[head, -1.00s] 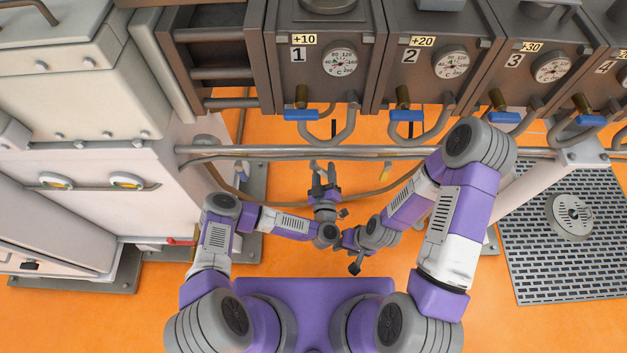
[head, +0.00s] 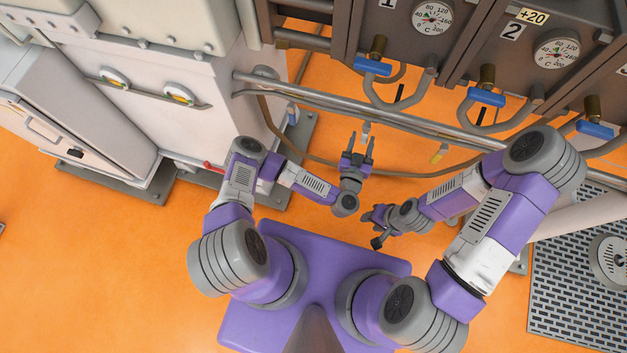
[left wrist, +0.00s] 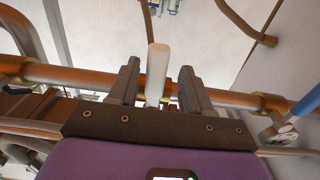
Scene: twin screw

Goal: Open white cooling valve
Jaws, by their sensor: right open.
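The white valve handle (left wrist: 157,75) stands upright between the two fingers of my left gripper (left wrist: 157,88) in the left wrist view. Gaps show on both sides of it, so the fingers look open and not closed on it. In the head view a small white piece (head: 366,129) shows at the tips of my left gripper (head: 362,140), just below the grey pipe. The valve's body is too small to make out there. My right gripper (head: 370,214) is open and empty, lower and a little to the right, pointing left.
A long grey pipe (head: 330,101) runs across in front of the numbered dark cabinets. Blue handles (head: 372,67) hang below them. A white machine (head: 190,110) stands left. Orange floor (head: 120,260) is clear at lower left.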

